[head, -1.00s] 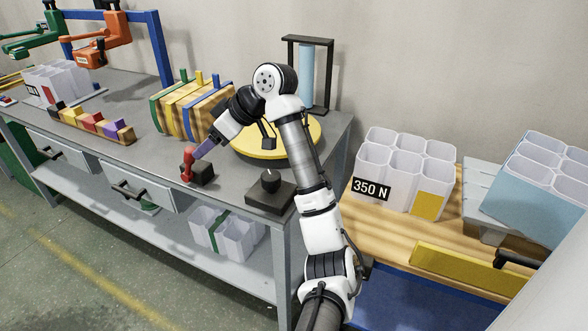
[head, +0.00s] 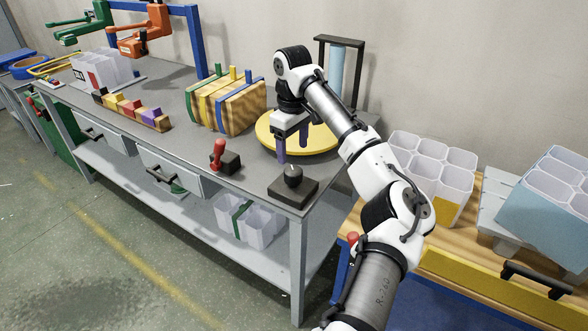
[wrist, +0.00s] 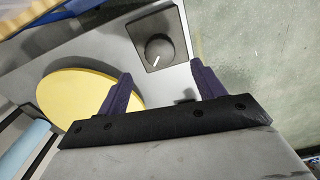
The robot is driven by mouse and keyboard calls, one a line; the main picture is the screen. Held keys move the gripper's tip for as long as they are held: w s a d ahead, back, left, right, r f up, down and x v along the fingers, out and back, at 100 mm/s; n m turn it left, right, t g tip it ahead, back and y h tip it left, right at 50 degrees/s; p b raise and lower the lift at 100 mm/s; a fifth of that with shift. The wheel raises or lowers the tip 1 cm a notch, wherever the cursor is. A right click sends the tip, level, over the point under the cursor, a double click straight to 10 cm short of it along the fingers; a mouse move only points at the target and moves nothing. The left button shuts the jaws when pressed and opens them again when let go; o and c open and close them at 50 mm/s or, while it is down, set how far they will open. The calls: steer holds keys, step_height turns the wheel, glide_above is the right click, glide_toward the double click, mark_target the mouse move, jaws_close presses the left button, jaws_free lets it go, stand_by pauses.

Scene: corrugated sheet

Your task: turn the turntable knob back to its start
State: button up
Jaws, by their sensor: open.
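The turntable knob (head: 293,176) is a round black knob on a dark square base (head: 284,191) at the front right corner of the grey workbench. In the wrist view the knob (wrist: 158,48) shows a white pointer mark near its edge. The yellow turntable disc (head: 264,133) lies flat on the bench behind it, and the disc also shows in the wrist view (wrist: 75,95). My gripper (head: 293,158) hangs pointing down over the front part of the disc, behind the knob and apart from it. Its two purple fingers (wrist: 160,82) are spread and empty.
A red-handled lever (head: 218,155) on a dark block stands left of the knob. Striped wooden blocks (head: 225,105) stand left of the disc. A dark frame with a light blue cylinder (head: 336,68) stands behind it. White bins (head: 410,165) sit on the right-hand table.

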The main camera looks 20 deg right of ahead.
mark_target(293, 170)
step_height(293, 170, down, 8)
steer(key=shift+r+p, duration=0.1)
steer(key=shift+p, duration=0.35)
steer(key=shift+c, duration=0.3)
steer(key=c, duration=0.9)
